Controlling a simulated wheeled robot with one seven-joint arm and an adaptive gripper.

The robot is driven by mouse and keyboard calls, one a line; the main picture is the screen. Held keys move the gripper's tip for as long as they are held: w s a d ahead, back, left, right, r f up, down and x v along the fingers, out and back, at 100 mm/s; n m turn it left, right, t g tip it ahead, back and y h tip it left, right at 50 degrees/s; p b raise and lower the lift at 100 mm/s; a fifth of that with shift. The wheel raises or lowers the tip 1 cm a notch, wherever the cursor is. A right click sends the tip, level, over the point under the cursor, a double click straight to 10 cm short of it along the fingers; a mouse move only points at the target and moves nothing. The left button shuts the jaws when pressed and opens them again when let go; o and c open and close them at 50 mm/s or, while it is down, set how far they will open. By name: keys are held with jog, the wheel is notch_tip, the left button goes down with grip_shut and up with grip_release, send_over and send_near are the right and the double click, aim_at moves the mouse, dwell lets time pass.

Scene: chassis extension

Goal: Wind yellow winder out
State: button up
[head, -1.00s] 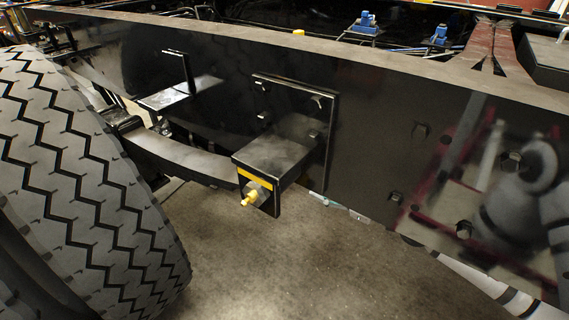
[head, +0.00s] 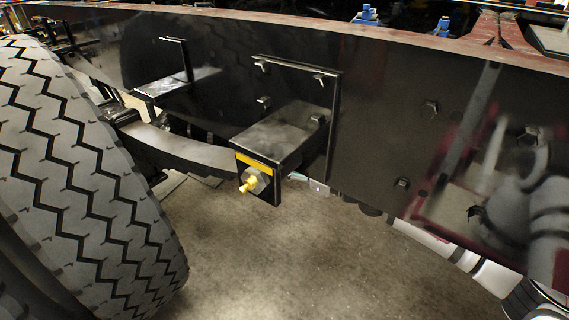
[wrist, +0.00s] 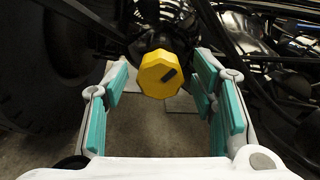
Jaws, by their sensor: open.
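The knob appears at or beyond the fingertips; the exact depth is unclear. In the head view, a small yellow fitting (head: 248,184) sticks out from a black bracket (head: 278,138). I cannot tell whether it is the same part.
A large treaded tyre (head: 75,190) stands on the left, and it also shows dark in the wrist view (wrist: 45,60). The black chassis rail (head: 385,115) runs across with bolts. Dark pipes (wrist: 265,65) lie right of the gripper. Concrete floor (head: 290,270) is open below.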

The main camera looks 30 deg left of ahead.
jog(key=shift+w+a, duration=0.1)
jog(key=shift+a, duration=0.9)
jog(key=c, duration=1.2)
jog(key=shift+o, duration=0.2)
jog(key=shift+n, duration=0.4)
